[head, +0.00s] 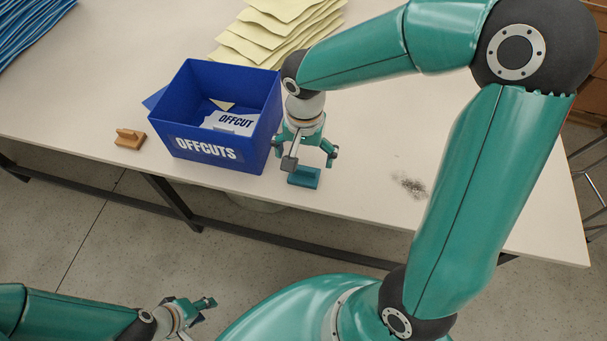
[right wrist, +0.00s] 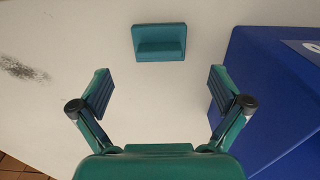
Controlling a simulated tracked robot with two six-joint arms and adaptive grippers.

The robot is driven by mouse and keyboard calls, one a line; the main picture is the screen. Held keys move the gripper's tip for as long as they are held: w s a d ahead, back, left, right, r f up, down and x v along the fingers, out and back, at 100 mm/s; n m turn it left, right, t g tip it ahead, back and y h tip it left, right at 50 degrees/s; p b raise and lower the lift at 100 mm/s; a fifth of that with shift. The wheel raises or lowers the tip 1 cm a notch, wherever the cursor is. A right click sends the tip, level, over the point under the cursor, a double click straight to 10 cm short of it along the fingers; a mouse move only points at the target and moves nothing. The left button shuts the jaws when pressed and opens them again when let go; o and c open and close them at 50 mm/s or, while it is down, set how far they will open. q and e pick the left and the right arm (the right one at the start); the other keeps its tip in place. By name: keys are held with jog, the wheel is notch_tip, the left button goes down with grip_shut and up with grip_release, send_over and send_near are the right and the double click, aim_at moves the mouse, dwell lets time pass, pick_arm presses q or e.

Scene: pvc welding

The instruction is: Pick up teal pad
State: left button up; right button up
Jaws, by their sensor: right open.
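The teal pad (head: 304,177), a small block with a raised grip, lies on the white table near its front edge. In the right wrist view the teal pad (right wrist: 160,42) lies beyond the fingertips, roughly centred between them. My right gripper (head: 310,160) is over the table just above the pad, open and empty, with its fingers apart in the right wrist view (right wrist: 160,90). It does not touch the pad there. My left gripper (head: 203,309) is low at the bottom left, off the table; its fingers look apart and empty.
A blue OFFCUTS box (head: 214,150) with scraps stands just left of my right gripper. A tan-brown block (head: 130,139) with a grip lies left of the box. Yellow sheets (head: 275,30) and blue sheets (head: 25,28) lie behind. A dark smudge (head: 412,186) marks clear table at right.

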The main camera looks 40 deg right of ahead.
aim_at(305, 170)
jog(key=shift+s+a+f, duration=0.1)
jog(key=shift+f, duration=2.55)
jog(key=shift+c, duration=0.3)
jog(key=c, duration=1.1)
jog(key=shift+s, duration=0.1)
jog(key=shift+c, duration=0.5)
